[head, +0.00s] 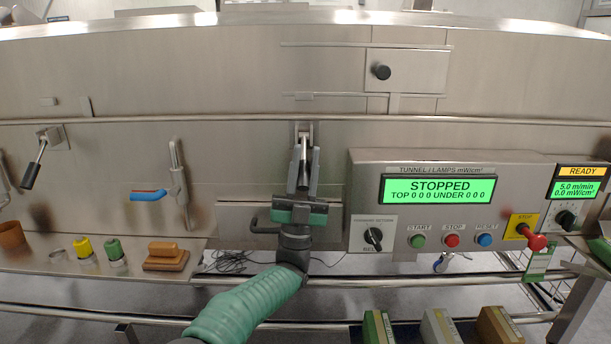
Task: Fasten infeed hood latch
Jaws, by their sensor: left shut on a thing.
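A metal latch (303,131) sits on the front steel panel, just below the long horizontal rail of the hood (200,75). My left gripper (303,163) comes up from below and is shut on the latch's lever, which shows as a narrow strip between the two grey fingers. The fingers hide most of the lever, so I cannot tell whether the latch is engaged.
A shelf (120,262) holds small items including a wooden block (166,255).

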